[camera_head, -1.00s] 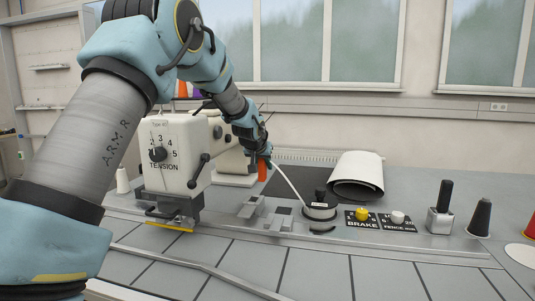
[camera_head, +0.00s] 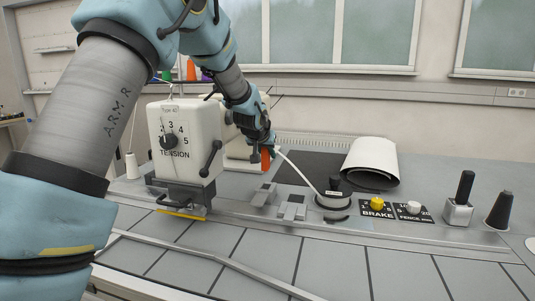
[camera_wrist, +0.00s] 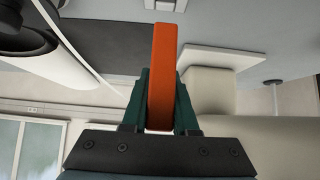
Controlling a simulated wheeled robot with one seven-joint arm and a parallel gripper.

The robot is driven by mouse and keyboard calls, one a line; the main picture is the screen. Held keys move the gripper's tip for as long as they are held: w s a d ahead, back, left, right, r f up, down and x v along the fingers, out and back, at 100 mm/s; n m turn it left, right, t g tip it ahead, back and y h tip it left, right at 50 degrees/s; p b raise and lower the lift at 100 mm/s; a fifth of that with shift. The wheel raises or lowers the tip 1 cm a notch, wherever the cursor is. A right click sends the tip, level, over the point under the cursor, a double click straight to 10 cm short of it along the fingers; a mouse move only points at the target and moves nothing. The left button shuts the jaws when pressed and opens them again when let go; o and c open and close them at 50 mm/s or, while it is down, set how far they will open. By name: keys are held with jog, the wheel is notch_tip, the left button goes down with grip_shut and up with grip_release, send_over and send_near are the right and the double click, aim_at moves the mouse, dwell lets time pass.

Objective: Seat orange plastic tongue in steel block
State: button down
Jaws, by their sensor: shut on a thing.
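My gripper (camera_head: 260,142) is shut on the orange plastic tongue (camera_head: 266,160) and holds it above the bench, beside the cream machine head. In the wrist view the tongue (camera_wrist: 163,60) stands out long and straight from between the dark green fingers (camera_wrist: 160,105). Two small grey metal blocks sit on the bench below and in front of the tongue: one on the left (camera_head: 264,194), one on the right (camera_head: 294,209). I cannot tell for sure which is the steel block. The tongue is apart from both.
The cream machine head marked TENSION (camera_head: 185,140) stands close left of my gripper. A white strip (camera_head: 300,172) slopes to a round black-knobbed part (camera_head: 333,198). A white roll (camera_head: 371,163), yellow knob (camera_head: 377,202) and black-handled lever (camera_head: 462,195) stand to the right.

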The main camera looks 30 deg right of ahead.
jog(key=b, duration=0.3)
send_over(268, 183)
jog(key=shift+a+f, duration=0.1)
jog(key=shift+f, duration=2.25)
jog(key=shift+f+b, duration=2.05)
jog(key=shift+b, duration=0.15)
jog(key=c, duration=1)
grip_release()
jog(key=shift+c, duration=0.2)
jog(key=o, duration=0.4)
jog(key=shift+a+f, duration=0.1)
jog(key=shift+o, duration=0.2)
jog(key=shift+s+a, duration=0.1)
jog(key=b+v, duration=0.2)
jog(key=v, duration=0.8)
jog(key=shift+s+r, duration=0.2)
jog(key=shift+r, duration=0.25)
jog(key=shift+r, duration=0.1)
